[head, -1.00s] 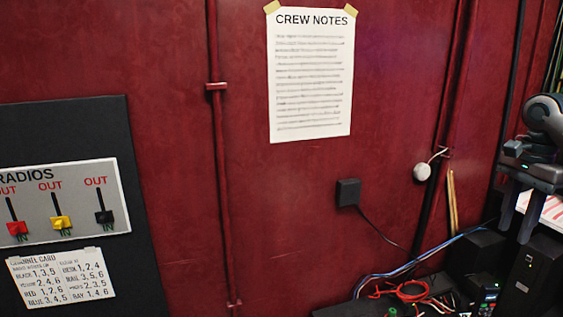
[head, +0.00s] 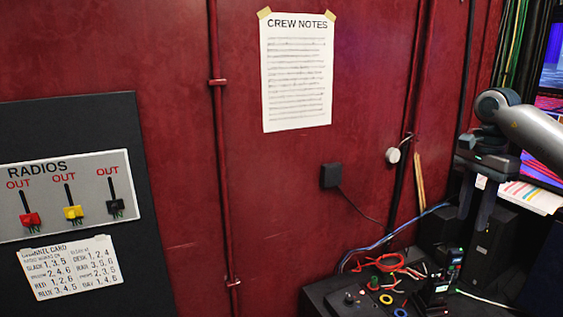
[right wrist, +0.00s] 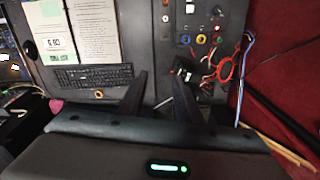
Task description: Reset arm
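My right gripper (head: 475,204) hangs at the right of the head view, fingers pointing down, in front of dark boxes beside the desk. Its two dark fingers stand apart with nothing between them. In the right wrist view the right gripper (right wrist: 160,92) is also open and empty, above a dark desk top with a keyboard (right wrist: 94,77) and several round buttons or sockets. I see no contact between the fingers and anything. My left gripper is not in view.
A radio panel (head: 92,168) with red, yellow and black levers is on the left, a channel card (head: 72,268) below it. Crew notes (head: 297,80) are taped to the red wall. Loose cables, including a red coil (head: 384,263), lie on the desk at lower right.

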